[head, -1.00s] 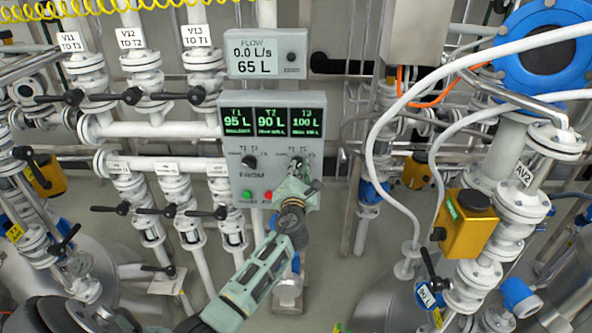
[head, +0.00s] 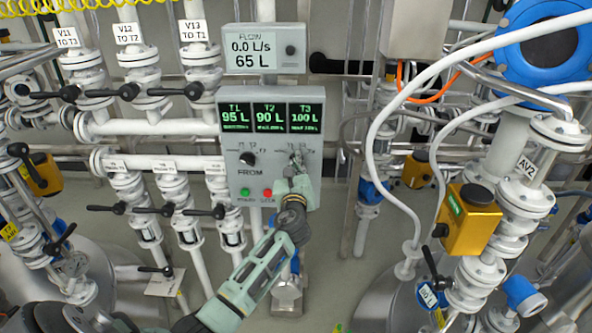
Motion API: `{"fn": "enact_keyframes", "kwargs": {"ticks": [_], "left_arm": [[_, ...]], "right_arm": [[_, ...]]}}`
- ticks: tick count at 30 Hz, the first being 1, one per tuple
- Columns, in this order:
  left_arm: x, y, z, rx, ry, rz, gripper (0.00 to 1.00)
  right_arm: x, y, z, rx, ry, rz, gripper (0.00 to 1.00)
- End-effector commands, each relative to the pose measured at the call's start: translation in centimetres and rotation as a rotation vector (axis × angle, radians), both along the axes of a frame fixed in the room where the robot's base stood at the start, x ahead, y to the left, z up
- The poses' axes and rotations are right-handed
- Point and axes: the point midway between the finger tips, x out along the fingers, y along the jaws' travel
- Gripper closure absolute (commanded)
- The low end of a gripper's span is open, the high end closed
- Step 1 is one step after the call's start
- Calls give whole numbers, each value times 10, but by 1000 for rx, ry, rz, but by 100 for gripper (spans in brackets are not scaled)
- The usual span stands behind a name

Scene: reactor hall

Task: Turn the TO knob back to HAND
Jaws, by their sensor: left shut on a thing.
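The grey control panel (head: 232,185) stands in the middle of the head view, with three green tank displays on its upper half. The FROM knob (head: 248,159) is black and sits at the panel's left. The TO knob is at the panel's right, mostly hidden by my left gripper (head: 297,163), which is shut on it. My left arm reaches up to it from below. The TO knob's pointer and the lettering around it cannot be read. My right gripper is not in view.
A green button (head: 244,192) and a red button (head: 268,193) sit low on the panel, close to my gripper. A flow meter (head: 264,49) reading 0.0 L/s and 65 L is above. White valve pipes crowd the left; white hoses (head: 377,150) and a yellow actuator (head: 468,223) stand right.

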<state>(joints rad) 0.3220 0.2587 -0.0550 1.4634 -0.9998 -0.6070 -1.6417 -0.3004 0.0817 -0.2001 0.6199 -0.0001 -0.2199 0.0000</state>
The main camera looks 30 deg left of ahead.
Motion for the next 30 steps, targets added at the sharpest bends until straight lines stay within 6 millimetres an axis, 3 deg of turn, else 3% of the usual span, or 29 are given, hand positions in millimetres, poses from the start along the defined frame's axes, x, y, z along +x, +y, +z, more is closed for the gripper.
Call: {"fn": "enact_keyframes", "kwargs": {"ticks": [18,30], "left_arm": [[1,-1,-1,-470,-289,1,100],[1,-1,1,-632,-387,1,100]], "right_arm": [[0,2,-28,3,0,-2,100],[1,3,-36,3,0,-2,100]]}}
